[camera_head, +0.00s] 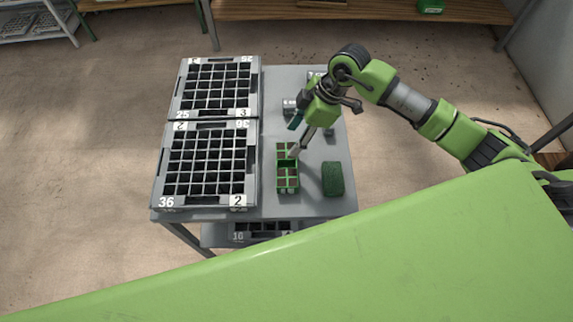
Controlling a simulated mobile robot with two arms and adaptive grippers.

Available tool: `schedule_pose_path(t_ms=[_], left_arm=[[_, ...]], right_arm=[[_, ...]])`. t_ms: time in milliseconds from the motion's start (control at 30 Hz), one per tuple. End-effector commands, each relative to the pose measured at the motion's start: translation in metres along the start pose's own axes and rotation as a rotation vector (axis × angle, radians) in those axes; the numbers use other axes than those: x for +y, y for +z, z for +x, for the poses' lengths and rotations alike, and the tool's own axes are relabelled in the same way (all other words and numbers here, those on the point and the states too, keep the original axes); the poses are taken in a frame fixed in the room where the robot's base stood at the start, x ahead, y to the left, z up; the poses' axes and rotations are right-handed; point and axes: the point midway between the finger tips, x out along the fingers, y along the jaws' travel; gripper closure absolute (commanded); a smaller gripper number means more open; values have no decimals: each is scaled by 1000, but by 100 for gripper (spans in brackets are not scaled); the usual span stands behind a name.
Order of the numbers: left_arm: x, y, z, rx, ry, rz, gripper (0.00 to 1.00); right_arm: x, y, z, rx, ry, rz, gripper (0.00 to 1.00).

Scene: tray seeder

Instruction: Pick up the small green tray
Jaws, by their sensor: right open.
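The small green tray (287,163) lies on the grey table, right of the two large seed trays. It is narrow and divided into small cells, some with reddish-brown contents. My right gripper (297,135) is open, its fingers pointing down at the far end of the tray. One fingertip overlaps the tray's upper part in the picture; I cannot tell whether it touches. Nothing shows between the fingers. My left gripper is not in view.
Two large grey trays with black cells, one far (258,95) and one near (254,165), fill the table's left side. A dark green block (332,179) lies right of the small tray. Small grey labelled items (290,104) stand behind.

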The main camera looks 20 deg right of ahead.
Motion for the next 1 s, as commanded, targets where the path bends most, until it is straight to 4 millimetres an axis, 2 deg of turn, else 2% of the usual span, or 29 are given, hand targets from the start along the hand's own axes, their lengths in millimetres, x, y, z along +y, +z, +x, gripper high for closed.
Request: schedule_pose_path(t_ms=[167,433,733,767,867,900,967,1000], left_arm=[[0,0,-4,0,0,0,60],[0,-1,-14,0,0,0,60],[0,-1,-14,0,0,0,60],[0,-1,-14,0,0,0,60],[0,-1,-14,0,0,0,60],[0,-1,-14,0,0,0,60],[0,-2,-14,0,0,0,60],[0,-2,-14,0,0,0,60]], right_arm=[[-2,0,11,0,-2,2,51],[-4,3,50,1,-2,1,51],[-4,4,57,1,0,-1,51],[-4,4,57,1,0,-1,54],[-4,4,57,1,0,-1,80],[-4,4,57,1,0,-1,85],[-4,4,57,1,0,-1,85],[-3,3,56,2,1,-1,89]])
